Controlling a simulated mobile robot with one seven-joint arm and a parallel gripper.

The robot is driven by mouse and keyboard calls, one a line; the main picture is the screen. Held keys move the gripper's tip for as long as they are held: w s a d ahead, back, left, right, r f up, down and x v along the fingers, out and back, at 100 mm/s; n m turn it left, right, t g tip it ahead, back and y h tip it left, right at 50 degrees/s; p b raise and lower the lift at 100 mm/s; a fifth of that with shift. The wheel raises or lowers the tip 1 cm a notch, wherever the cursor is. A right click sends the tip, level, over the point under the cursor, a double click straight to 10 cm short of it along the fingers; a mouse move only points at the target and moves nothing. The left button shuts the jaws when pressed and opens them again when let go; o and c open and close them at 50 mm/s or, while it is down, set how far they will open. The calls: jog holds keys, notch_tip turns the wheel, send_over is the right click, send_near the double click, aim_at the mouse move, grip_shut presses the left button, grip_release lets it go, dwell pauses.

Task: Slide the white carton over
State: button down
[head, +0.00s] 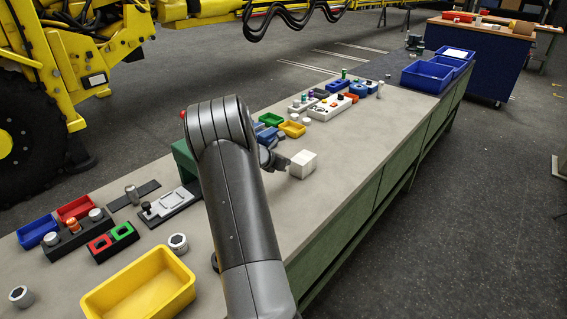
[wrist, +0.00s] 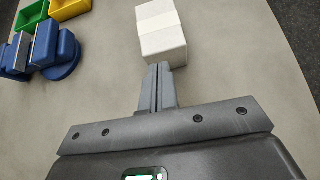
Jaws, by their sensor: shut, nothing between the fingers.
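The white carton (head: 303,164) sits on the grey bench top, near its right-hand edge in the head view. In the wrist view the carton (wrist: 161,32) stands just beyond the fingertips, at the top centre, with a paler band across its top. My gripper (wrist: 158,70) is shut and empty, its fingertips at or very near the carton's near face; I cannot tell whether they touch. In the head view my gripper (head: 284,160) is small and partly hidden behind my arm, just left of the carton.
A blue fixture (wrist: 45,50) stands left of my gripper in the wrist view, with a yellow bin (wrist: 70,8) and a green bin (wrist: 33,14) behind. A large yellow bin (head: 140,287) is nearer. The bench (head: 345,150) right of the carton is clear up to its edge.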

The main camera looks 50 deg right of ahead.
aim_at(303, 156)
jog(key=d, duration=0.8)
jog(key=shift+d, duration=0.15)
jog(key=shift+f, duration=0.9)
